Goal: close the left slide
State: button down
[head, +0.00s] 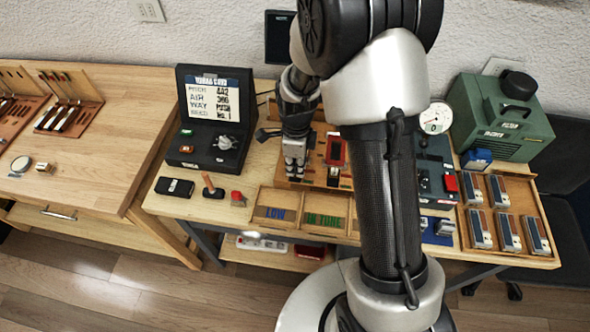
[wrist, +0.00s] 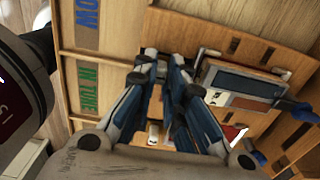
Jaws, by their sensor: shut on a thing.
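My gripper (head: 293,170) is down at the wooden stand on the middle of the bench, left of a red-framed unit (head: 335,150). In the wrist view my gripper (wrist: 163,72) has its two blue-and-grey fingers close together, shut on a small part at the stand. The fingers mostly hide this part; by its place it seems to be the left slide, but its outline and how far it is open cannot be made out.
A compartment tray (head: 300,212) marked LOW and IN TUNE lies in front of the stand. A black case (head: 208,165) and a red-handled tool (head: 212,188) are at left. A tray of several metal units (head: 510,250) and a green box (head: 498,118) are at right.

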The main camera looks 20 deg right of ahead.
jog(key=shift+w+d, duration=0.4)
jog(key=shift+w, duration=0.45)
jog(key=shift+r, duration=0.1)
jog(key=c, duration=1.6)
grip_release()
jog(key=shift+c, duration=0.2)
jog(key=s, duration=0.1)
jog(key=s+a, duration=0.1)
jog(key=s, duration=0.1)
jog(key=shift+s+a+r, duration=0.3)
jog(key=shift+a, duration=0.05)
notch_tip(320, 180, up, 17)
jog(key=p, duration=0.5)
jog(key=s+r+n+t+b, duration=0.1)
jog(key=s+r+n+t, duration=0.1)
jog(key=s+r+n, duration=0.7)
jog(key=shift+s+d+r+n, duration=0.2)
jog(key=shift+s+d+n, duration=0.15)
jog(key=shift+n, duration=1.15)
